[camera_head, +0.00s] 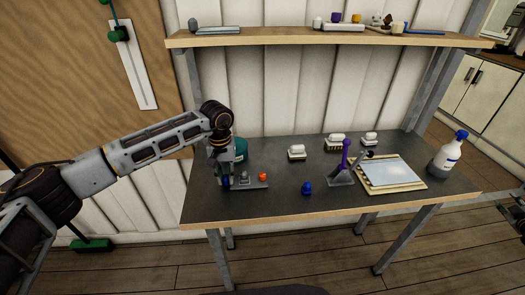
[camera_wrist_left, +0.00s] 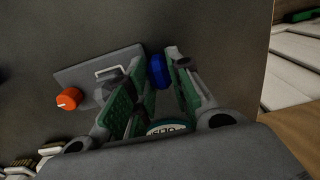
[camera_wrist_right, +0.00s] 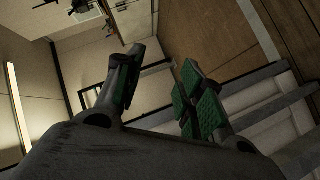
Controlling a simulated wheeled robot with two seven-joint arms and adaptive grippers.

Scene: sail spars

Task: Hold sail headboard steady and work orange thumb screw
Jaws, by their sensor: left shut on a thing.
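The sail headboard appears to be the grey plate (camera_head: 255,185) lying at the table's left front; it also shows in the left wrist view (camera_wrist_left: 80,72). An orange thumb screw (camera_head: 262,177) stands on it, also in the left wrist view (camera_wrist_left: 68,98), with a grey metal fitting (camera_wrist_left: 112,78) beside it. My left gripper (camera_head: 223,180) points down at the plate's left end. Its green-padded fingers (camera_wrist_left: 160,88) are shut on a blue piece (camera_wrist_left: 158,71) at the plate's edge; the fingers partly hide the grip. My right gripper (camera_wrist_right: 158,88) is open and empty, away from the table.
A teal round container (camera_head: 241,148) stands just behind my left gripper. A loose blue knob (camera_head: 307,188), a purple-handled tool (camera_head: 345,160), brushes (camera_head: 297,152), a board with a pale sheet (camera_head: 393,172) and a spray bottle (camera_head: 448,155) are to the right. A shelf (camera_head: 320,37) hangs above.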

